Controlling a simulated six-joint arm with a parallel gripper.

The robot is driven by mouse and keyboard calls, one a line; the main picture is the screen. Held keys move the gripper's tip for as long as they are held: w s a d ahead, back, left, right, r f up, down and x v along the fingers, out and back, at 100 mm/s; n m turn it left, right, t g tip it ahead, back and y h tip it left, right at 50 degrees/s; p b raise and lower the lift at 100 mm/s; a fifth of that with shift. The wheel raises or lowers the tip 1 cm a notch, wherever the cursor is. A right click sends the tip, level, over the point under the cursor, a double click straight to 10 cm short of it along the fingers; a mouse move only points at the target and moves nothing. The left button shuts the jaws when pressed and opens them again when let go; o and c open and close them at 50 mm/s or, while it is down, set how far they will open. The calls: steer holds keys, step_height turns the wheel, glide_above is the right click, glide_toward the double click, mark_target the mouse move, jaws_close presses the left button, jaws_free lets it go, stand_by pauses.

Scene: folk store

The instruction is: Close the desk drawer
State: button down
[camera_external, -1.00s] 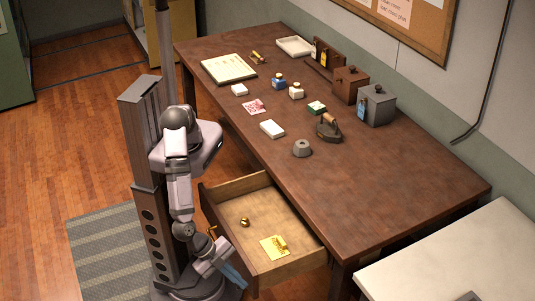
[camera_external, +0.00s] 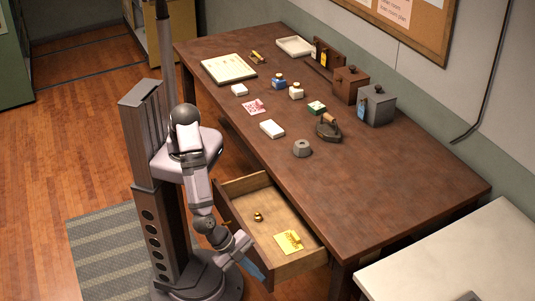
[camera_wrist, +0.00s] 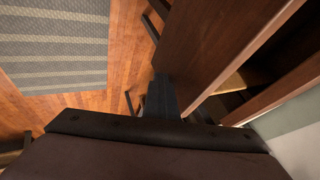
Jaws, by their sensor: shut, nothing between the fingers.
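The desk drawer (camera_external: 271,225) is partly open, sticking out from the long side of the brown desk (camera_external: 400,190). Inside it lie a small brass object (camera_external: 258,217) and a yellow note (camera_external: 289,241) with a brass-coloured item on it. My gripper (camera_external: 256,272) is outside the drawer at its front, low and pointing down. Its fingers (camera_wrist: 161,97) are shut and empty in the wrist view, close beside a brown wooden panel (camera_wrist: 205,45) that looks like the drawer front. I cannot tell exactly where they touch it.
The desktop holds papers, ink bottles, boxes, an iron (camera_external: 328,129) and a grey weight (camera_external: 301,148), all away from my gripper. A white table (camera_external: 450,260) stands at the lower right. A striped rug (camera_external: 105,250) lies on the floor at left.

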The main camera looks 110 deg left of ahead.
mark_target(313, 252)
steer(key=w+a+b, duration=0.5)
steer(key=w+a, duration=0.9)
steer(key=shift+w+a, duration=0.3)
steer(key=shift+a, duration=0.05)
steer(key=shift+w+a+r, duration=0.1)
steer(key=shift+w+a, duration=0.1)
steer(key=shift+a, duration=0.05)
steer(key=shift+w, duration=0.1)
steer(key=shift+s+d+f+b, duration=0.2)
steer(key=shift+s+d+b, duration=0.2)
steer(key=shift+b, duration=0.25)
steer(key=s+d+b, duration=0.1)
steer(key=s+d+r, duration=0.1)
steer(key=s, duration=0.1)
steer(key=shift+d+b, duration=0.3)
steer(key=shift+b, duration=0.05)
steer(key=v, duration=0.9)
